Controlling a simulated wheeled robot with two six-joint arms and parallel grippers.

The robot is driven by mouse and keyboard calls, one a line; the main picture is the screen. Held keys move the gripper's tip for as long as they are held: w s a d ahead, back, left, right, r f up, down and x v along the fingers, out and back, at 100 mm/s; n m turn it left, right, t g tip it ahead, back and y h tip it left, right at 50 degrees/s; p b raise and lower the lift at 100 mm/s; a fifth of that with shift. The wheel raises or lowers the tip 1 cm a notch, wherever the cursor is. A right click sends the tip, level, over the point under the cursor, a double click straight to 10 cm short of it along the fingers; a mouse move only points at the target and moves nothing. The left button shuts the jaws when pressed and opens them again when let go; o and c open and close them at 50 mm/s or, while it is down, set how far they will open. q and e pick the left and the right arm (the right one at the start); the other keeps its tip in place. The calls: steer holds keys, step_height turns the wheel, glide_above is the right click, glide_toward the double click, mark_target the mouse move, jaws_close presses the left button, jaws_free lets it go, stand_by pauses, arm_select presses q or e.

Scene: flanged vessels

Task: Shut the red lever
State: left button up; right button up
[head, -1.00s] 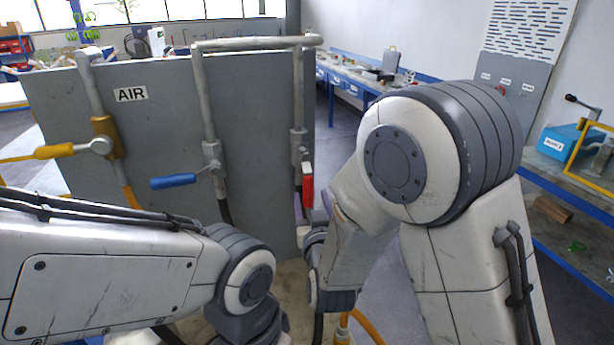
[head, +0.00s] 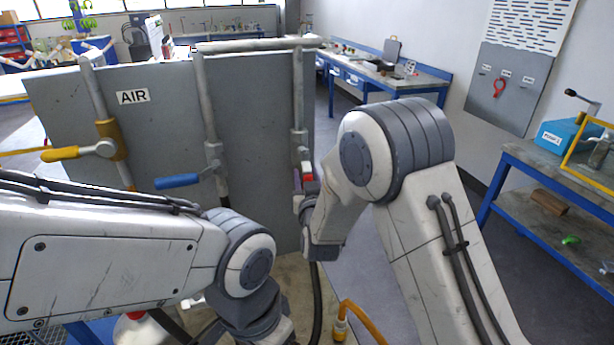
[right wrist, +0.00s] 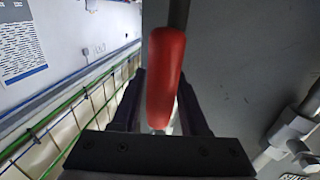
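The red lever (head: 308,171) is on the right-hand pipe of the grey panel, with its lower part hidden by my right gripper (head: 305,202). In the right wrist view the red handle (right wrist: 165,75) runs lengthwise between the two dark fingers of my right gripper (right wrist: 163,100). The fingers are close along both sides of the handle; whether they press on it I cannot tell. A bright sliver shows beside the handle near the gripper's base. My left arm crosses the lower left of the head view; its gripper is out of the frame.
The grey panel (head: 255,150) also carries a blue lever (head: 178,181) and a yellow lever (head: 62,154), both pointing left, and an AIR label (head: 133,97). A workbench (head: 530,175) stands at the right.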

jaws_close()
stand_by(1.2)
